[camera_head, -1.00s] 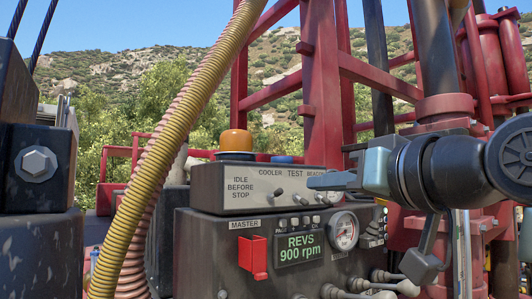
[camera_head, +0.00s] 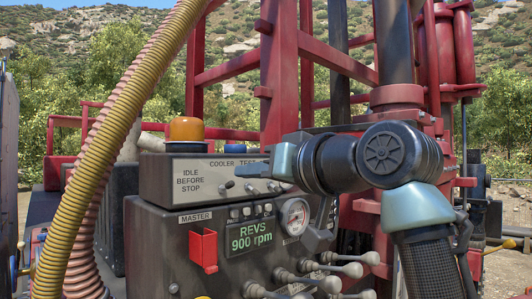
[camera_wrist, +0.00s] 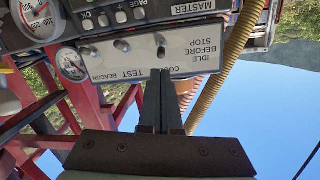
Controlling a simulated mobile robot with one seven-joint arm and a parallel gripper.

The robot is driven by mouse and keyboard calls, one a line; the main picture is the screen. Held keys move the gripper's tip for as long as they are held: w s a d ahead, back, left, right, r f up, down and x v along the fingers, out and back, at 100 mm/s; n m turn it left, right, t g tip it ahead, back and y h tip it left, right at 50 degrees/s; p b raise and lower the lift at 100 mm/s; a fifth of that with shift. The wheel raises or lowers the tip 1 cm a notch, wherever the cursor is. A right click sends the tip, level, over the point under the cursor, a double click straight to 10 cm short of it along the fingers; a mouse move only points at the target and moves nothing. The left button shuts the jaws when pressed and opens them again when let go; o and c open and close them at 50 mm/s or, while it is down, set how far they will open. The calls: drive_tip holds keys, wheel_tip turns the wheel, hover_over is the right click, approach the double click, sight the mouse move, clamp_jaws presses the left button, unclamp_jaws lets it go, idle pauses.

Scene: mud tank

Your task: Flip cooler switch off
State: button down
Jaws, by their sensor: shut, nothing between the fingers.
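The cooler switch (camera_head: 228,184) is a small metal toggle under the COOLER label on a grey control panel (camera_head: 160,178). In the wrist view the panel is upside down, and the cooler switch (camera_wrist: 162,50) sits just beyond my fingertips. My gripper (camera_head: 240,170) is shut and empty, pointing left along the panel face. In the wrist view my gripper (camera_wrist: 160,72) covers part of the COOLER label. The tips look close to the toggle; I cannot tell whether they touch it. The toggle's position is too small to read surely.
More toggles, the test switch (camera_head: 250,187) among them, sit to the right. Below are a red master switch cover (camera_head: 203,248), a revs display (camera_head: 250,234), a gauge (camera_head: 294,216) and several levers (camera_head: 325,270). A yellow hose (camera_head: 105,150) rises at left. An orange beacon (camera_head: 186,130) stands above.

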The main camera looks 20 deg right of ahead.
sight(228, 186)
drive_tip(key=shift+p+x, duration=0.7)
drive_tip(key=shift+x, duration=1.15)
drive_tip(key=shift+f+b, duration=0.2)
drive_tip(key=shift+b, duration=0.1)
drive_tip(key=shift+f, duration=0.1)
drive_tip(key=shift+s+t+b, duration=0.1)
drive_tip(key=shift+t+b, duration=0.2)
drive_tip(key=shift+b, duration=0.15)
